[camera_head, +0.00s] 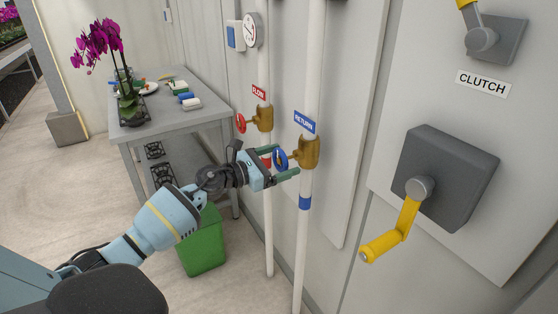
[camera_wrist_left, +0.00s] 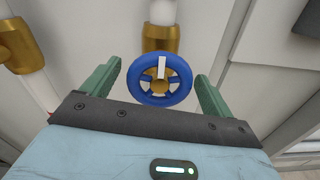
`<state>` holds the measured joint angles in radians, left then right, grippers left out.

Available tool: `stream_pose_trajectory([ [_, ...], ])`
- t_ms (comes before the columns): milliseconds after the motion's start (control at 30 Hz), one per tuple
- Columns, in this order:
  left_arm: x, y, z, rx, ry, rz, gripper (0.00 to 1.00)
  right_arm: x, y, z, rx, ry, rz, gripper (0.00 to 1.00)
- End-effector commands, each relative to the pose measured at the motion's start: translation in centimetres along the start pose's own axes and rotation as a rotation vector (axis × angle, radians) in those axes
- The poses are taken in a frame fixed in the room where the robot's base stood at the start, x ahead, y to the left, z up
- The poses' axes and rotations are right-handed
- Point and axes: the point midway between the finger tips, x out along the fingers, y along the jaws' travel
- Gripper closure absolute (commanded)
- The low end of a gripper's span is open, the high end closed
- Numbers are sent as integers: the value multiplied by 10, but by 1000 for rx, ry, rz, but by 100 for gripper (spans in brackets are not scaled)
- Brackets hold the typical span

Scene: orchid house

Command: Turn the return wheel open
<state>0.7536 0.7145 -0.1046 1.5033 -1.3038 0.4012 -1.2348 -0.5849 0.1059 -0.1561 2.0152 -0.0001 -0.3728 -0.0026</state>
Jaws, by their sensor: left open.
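The return wheel (camera_head: 280,159) is a small blue handwheel on a brass valve (camera_head: 308,152) on the right white pipe, under a blue RETURN label (camera_head: 305,121). My left gripper (camera_head: 279,162) is open, with its green fingers to either side of the wheel. In the left wrist view, the blue wheel (camera_wrist_left: 160,80) sits between the two fingers (camera_wrist_left: 157,88), with a visible gap on each side. A white mark shows on the wheel's upper part. My right gripper is not in view.
A red FLOW wheel (camera_head: 241,123) on the left pipe is close by. A grey table (camera_head: 189,120) with an orchid (camera_head: 125,75) stands at left, and a green bin (camera_head: 204,247) below. A yellow crank (camera_head: 392,235) juts from the right wall panel.

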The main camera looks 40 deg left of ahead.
Motion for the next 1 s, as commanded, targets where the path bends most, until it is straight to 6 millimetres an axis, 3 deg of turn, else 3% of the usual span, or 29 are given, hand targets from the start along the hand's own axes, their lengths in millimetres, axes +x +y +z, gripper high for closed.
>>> stream_pose_trajectory([
  [133, 0, 0, 0, 0, 0, 0, 13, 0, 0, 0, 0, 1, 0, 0],
  [500, 0, 0, 0, 0, 0, 0, 58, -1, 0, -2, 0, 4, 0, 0],
  [767, 0, 0, 0, -33, 1, 0, 58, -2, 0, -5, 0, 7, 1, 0],
  [1000, 0, 1, 2, -162, 0, 0, 58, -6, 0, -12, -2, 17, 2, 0],
])
